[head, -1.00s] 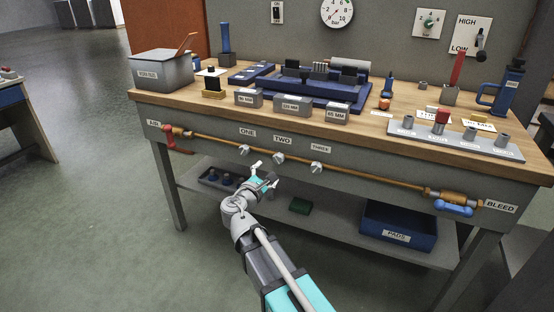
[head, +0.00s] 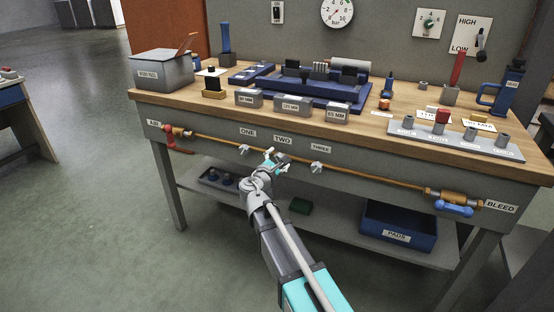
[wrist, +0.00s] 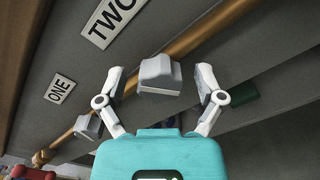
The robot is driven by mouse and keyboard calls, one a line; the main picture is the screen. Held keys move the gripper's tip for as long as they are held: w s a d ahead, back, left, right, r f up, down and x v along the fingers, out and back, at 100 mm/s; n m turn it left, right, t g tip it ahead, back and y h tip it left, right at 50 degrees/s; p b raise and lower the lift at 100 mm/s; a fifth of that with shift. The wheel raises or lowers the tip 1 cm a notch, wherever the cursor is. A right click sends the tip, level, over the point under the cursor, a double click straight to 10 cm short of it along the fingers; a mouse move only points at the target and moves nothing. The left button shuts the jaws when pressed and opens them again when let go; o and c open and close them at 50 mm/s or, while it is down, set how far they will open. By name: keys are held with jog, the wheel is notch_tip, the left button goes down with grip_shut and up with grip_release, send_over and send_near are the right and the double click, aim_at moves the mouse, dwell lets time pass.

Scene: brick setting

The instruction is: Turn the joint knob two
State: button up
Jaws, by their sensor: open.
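Joint knob two is a small grey knob (wrist: 160,76) on the copper pipe below the "TWO" label (head: 283,140). In the wrist view it sits between the two fingers of my gripper (wrist: 162,86), which is open around it with a gap on each side. In the head view my gripper (head: 276,158) is in front of the pipe under that label and hides the knob. Knob one (head: 244,150) is to the left and knob three (head: 317,167) to the right; knob one also shows in the wrist view (wrist: 88,126).
The copper pipe (head: 375,181) runs along the bench front, from a red-handled AIR valve (head: 176,140) to a blue-handled BLEED valve (head: 454,208). A lower shelf holds a blue PADS bin (head: 398,236) and a green block (head: 300,206). Open floor lies at left.

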jog(key=shift+c, duration=0.3)
jog(key=c, duration=1.1)
jog(key=shift+a, duration=0.1)
jog(key=shift+m, duration=0.3)
jog(key=m, duration=0.5)
jog(key=shift+m, duration=0.4)
jog(key=m, duration=0.5)
jog(key=shift+m, duration=0.4)
